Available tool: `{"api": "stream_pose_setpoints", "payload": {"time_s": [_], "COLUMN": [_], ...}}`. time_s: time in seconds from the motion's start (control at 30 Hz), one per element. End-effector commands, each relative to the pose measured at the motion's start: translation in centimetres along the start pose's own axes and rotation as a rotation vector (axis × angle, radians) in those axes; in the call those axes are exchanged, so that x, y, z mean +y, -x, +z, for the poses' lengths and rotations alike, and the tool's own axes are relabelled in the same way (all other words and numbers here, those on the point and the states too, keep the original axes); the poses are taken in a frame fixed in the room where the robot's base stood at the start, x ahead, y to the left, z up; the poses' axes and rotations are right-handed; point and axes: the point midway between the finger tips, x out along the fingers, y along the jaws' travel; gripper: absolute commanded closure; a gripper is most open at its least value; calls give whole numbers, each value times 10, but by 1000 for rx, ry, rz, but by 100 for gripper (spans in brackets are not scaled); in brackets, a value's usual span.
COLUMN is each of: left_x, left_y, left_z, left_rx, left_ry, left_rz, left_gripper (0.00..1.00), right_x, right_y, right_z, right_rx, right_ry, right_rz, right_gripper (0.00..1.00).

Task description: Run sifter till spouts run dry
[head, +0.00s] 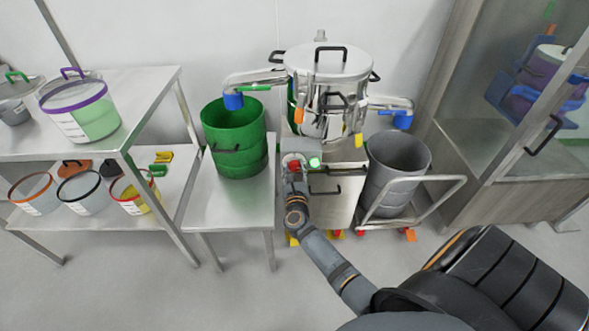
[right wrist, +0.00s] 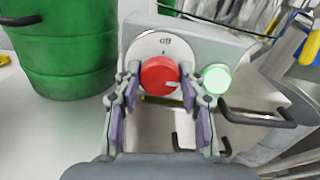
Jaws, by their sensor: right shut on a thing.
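The sifter (head: 328,62) is a steel drum with a clamped lid and a spout on each side. Its left spout (head: 254,79) has a blue end over the green bin (head: 232,112); its right spout (head: 391,104) has a blue end above the grey bin (head: 385,182). No falling material can be made out. My right gripper (right wrist: 156,92) is shut on the red knob (right wrist: 159,76) of the control box. The knob's white mark points right, away from the "off" label above it. The green lamp (right wrist: 216,79) beside it is lit. My left gripper is not in view.
The green bin stands on a steel table (head: 239,206). The grey bin stands on a cart (head: 426,182). A shelf rack (head: 148,88) with tubs is at left, and a glass-fronted cabinet (head: 508,190) is at right. Open floor lies in front.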

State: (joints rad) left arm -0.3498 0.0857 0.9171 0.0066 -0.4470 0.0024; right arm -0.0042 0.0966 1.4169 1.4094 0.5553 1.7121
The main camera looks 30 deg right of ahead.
Motion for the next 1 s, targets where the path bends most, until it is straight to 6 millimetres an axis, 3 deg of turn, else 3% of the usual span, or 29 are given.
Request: {"api": "stream_pose_setpoints", "payload": {"time_s": [0.27, 1.0], "left_x": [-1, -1], "left_y": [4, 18], "left_z": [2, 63], "left_rx": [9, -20], "left_ry": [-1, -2], "left_rz": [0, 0], "left_gripper": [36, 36], "right_x": [0, 2], "right_y": [0, 0], "right_z": [2, 2], "right_rx": [0, 1], "right_ry": [87, 752], "right_rz": [0, 1], "right_gripper": [91, 91]}}
